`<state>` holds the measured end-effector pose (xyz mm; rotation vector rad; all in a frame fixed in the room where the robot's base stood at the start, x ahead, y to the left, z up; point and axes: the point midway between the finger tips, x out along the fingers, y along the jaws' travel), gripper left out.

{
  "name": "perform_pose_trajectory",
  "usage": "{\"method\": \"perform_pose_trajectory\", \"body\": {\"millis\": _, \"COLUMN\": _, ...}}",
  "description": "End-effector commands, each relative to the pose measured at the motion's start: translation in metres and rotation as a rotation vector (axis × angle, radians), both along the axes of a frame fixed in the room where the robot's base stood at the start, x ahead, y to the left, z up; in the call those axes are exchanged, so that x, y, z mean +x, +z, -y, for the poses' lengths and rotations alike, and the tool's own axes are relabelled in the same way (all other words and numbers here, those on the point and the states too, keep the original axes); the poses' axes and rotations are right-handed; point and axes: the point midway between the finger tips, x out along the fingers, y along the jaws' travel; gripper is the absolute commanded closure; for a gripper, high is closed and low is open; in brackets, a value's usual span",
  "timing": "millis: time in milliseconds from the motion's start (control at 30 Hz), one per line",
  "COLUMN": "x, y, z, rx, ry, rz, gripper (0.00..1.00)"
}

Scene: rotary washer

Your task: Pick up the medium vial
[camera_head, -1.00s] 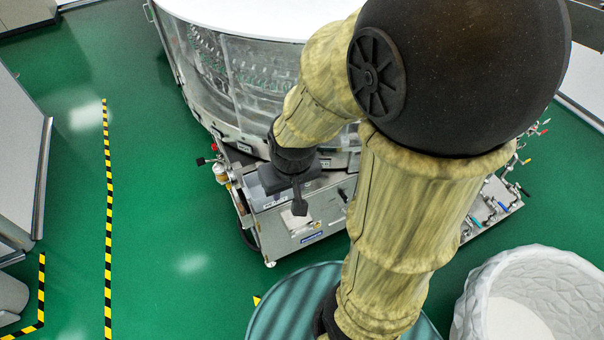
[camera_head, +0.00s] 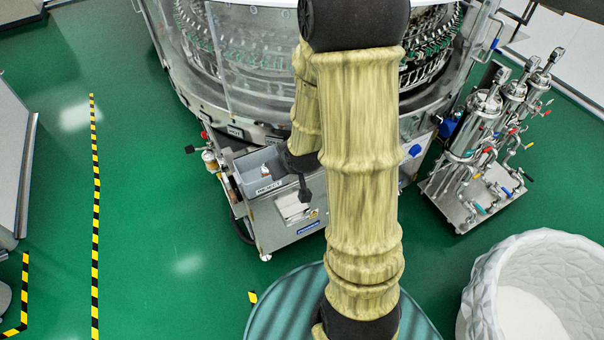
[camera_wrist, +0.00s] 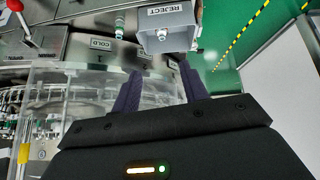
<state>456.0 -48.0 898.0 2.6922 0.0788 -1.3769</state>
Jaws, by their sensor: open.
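In the head view my gripper (camera_head: 304,178) is a dark shape just right of the bin, partly hidden by my arm.
The round washer (camera_head: 240,70) with its clear guard stands behind the bin. A steel filter stand (camera_head: 470,185) is at right, and a white textured tub (camera_head: 480,300) at lower right. Green floor (camera_head: 150,200) at left is open, with striped tape.

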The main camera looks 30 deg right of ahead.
Motion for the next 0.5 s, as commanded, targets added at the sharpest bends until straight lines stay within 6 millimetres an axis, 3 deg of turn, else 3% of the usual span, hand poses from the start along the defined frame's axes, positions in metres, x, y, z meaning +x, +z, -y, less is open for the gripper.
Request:
{"method": "perform_pose_trajectory", "body": {"millis": 33, "x": 0.007, "y": -0.034, "z": 0.006, "rx": 0.003, "ry": 0.005, "rz": 0.037, "gripper": 0.56}}
{"method": "perform_pose_trajectory", "body": {"millis": 100, "x": 0.018, "y": -0.057, "z": 0.012, "rx": 0.005, "ry": 0.016, "rz": 0.105, "gripper": 0.56}}
{"method": "perform_pose_trajectory", "body": {"millis": 300, "x": 0.040, "y": -0.118, "z": 0.029, "rx": 0.020, "ry": 0.020, "rz": 0.312, "gripper": 0.56}}
{"method": "perform_pose_trajectory", "body": {"millis": 500, "x": 0.048, "y": -0.170, "z": 0.050, "rx": 0.036, "ry": -0.026, "rz": 0.533, "gripper": 0.56}}
